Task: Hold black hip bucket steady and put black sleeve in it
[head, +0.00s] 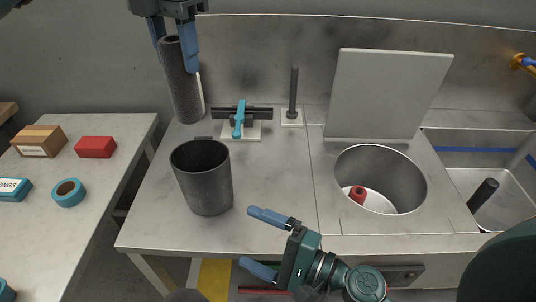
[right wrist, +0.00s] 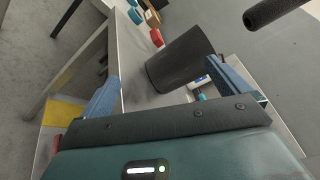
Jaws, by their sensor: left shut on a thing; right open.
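The black hip bucket (head: 207,190) stands open-topped on the front left of the grey worktop. It also shows between my right fingers in the right wrist view (right wrist: 180,65). My left gripper (head: 176,56) is shut on the black sleeve (head: 184,92), a dark rough tube, near its upper end. The sleeve hangs nearly upright, behind and above the bucket in the head view; it also shows at the top right of the right wrist view (right wrist: 274,10). My right gripper (head: 248,238) is open and empty, right of the bucket's lower part, with no clear contact.
A blue-handled clamp (head: 239,120) and an upright black post (head: 293,95) stand behind the bucket. Right is a round basin (head: 405,185) with a raised lid (head: 385,95) and a red-topped thing inside, then a sink (head: 490,190). A side table (head: 95,185) holds boxes and tape.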

